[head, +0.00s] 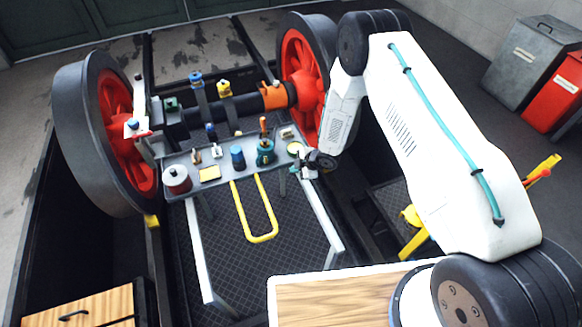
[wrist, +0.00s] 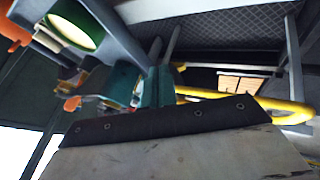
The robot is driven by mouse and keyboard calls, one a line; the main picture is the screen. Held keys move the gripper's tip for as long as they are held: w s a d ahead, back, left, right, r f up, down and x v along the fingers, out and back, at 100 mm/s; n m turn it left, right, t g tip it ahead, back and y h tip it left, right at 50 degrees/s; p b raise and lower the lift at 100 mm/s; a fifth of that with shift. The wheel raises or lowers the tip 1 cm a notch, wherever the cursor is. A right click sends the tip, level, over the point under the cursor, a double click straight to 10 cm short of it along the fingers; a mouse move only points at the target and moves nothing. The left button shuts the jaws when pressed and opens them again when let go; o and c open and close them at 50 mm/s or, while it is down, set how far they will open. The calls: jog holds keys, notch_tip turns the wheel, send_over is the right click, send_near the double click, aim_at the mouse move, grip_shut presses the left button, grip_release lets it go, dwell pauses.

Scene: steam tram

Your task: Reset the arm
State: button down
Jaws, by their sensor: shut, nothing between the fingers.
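My white arm (head: 420,130) with a teal cable reaches up from the lower right, bends at the top and comes down toward the grey tool shelf (head: 222,172). My gripper (head: 298,165) is shut and empty at the right end of this shelf, close to a round pale-topped item (head: 295,148). I cannot tell whether it touches the shelf. In the wrist view, a pale plate with a dark riveted strip (wrist: 165,122) fills the lower part; I cannot tell what it belongs to.
A yellow loop rail (head: 262,238) hangs in front. Red-spoked wheels (head: 115,130) flank it.

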jog(key=s+d+r+m+g+h, duration=0.2)
jog(key=s+d+r+m+h, duration=0.2)
jog(key=s+d, duration=0.45)
jog(key=s+d+r+m+g+h, duration=0.1)
jog(key=s+d+r+m, duration=0.1)
jog(key=d+r, duration=0.35)
jog(key=s+d+r+m+g+h, duration=0.1)
jog(key=d+r+m+h, duration=0.15)
jog(key=r, duration=0.55)
jog(key=s+d+r+m+h, duration=0.1)
jog(key=s+d+r+m, duration=0.15)
jog(key=r, duration=0.45)
jog(key=s+r+m+y, duration=0.1)
jog(key=s+r+m, duration=0.3)
jog(key=s+r, duration=0.9)
jog(key=s+r+m+t+y, duration=0.1)
jog(key=s+r+m, duration=0.4)
jog(key=s+r, duration=0.8)
jog(key=shift+a+r, duration=0.2)
jog(key=shift+r, duration=2.95)
jog(key=shift+y, duration=0.25)
